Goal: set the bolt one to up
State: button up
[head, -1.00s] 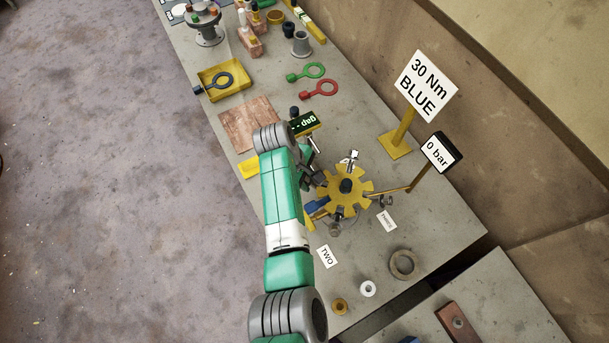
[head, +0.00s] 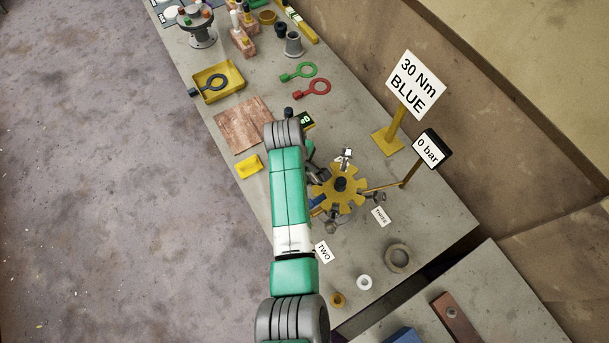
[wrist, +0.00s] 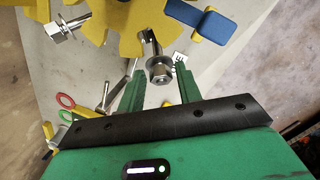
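The yellow notched flange (head: 340,190) sits on the bench in the head view, with several metal bolts around its rim. It also shows at the top of the wrist view (wrist: 120,25). In the wrist view a bolt with a hex nut (wrist: 160,72) hangs out from a flange notch. My gripper (wrist: 158,70) is open, its green fingers either side of this bolt with gaps visible. A small label behind it shows only part of its lettering, so I cannot confirm it is bolt one. Another bolt (wrist: 62,28) is at upper left. My arm hides the gripper in the head view.
Labels TWO (head: 323,251) and THREE (head: 380,216) lie near the flange. A "0 bar" gauge (head: 431,149) and a "30 Nm BLUE" sign (head: 415,85) stand at right. A blue-and-yellow piece (wrist: 200,23) is close to the flange. Loose rings (head: 398,257) lie on the front bench.

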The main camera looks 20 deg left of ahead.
jog(key=r, duration=0.5)
jog(key=shift+s+a, duration=0.3)
jog(key=shift+a, duration=0.05)
jog(key=shift+c, duration=0.4)
jog(key=shift+h, duration=0.4)
jog(key=a+b, duration=0.2)
jog(key=a+f+b, duration=0.1)
jog(key=a+b, duration=0.1)
jog(key=shift+w+a, duration=0.15)
jog(key=shift+w, duration=0.05)
grip_shut()
jog(key=a+r+b, duration=0.1)
jog(key=a+b, duration=0.1)
jog(key=a, duration=0.2)
jog(key=s+d+x, duration=0.1)
jog(key=x, duration=0.8)
jog(key=shift+w+d+r+m+h+p, duration=0.1)
jog(key=shift+d+r+m+h+p, duration=0.1)
jog(key=shift+d+r+p, duration=0.45)
jog(key=shift+w+d+r+m+h+p, duration=0.2)
jog(key=shift+d+r, duration=0.2)
jog(key=shift+d, duration=0.55)
